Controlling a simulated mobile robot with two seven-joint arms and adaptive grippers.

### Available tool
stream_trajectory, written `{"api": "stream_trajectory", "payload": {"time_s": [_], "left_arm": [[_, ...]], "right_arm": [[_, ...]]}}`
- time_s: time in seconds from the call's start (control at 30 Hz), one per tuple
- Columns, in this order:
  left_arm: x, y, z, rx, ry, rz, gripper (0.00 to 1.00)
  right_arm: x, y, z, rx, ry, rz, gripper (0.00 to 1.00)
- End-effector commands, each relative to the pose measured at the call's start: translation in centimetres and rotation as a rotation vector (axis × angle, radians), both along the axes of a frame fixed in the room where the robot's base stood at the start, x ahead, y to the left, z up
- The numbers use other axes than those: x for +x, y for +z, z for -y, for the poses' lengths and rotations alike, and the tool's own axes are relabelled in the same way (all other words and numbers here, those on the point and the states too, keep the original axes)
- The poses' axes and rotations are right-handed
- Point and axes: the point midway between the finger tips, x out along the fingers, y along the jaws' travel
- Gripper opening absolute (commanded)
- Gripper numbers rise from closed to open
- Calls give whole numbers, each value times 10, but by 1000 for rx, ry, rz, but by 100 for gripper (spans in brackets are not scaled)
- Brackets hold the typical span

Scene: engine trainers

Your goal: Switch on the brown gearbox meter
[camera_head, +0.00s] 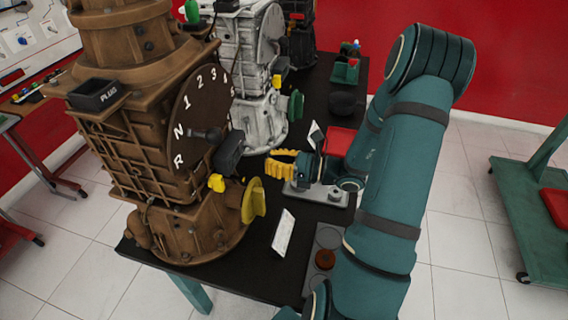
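The brown gearbox (150,130) stands upright on the dark table at the left. Its round dial (203,112) carries R, N and numbers, with a dark lever in front. A small dark box (229,152) sits on its right side, beside a small yellow piece (216,183). A larger yellow knob (254,201) sticks out lower down. I cannot tell for sure which part is the meter. My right gripper (268,160), with yellow fingers, is to the right of the dark box and apart from it. It holds nothing that I can see. My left gripper is not in view.
A white gearbox (250,70) stands behind the brown one, with a dark one further back. A green cart (530,215) stands at the right on open tiled floor.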

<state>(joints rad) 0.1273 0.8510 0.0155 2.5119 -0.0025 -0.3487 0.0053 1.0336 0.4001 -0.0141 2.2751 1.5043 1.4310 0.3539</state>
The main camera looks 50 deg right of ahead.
Motion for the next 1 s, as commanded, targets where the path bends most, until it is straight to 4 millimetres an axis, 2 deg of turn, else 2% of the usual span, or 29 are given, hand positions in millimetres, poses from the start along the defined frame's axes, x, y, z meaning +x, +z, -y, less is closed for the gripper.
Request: {"api": "stream_trajectory", "payload": {"time_s": [0.2, 0.33, 0.77, 1.0], "left_arm": [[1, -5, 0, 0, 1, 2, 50], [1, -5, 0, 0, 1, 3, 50], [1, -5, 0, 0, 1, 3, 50], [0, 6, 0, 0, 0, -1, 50]], "right_arm": [[28, 0, -18, 0, 4, 1, 0], [37, 0, -23, 0, 2, 0, 0], [41, 1, -25, -1, 0, -1, 0], [39, 5, -24, -18, 1, -33, 0]]}}
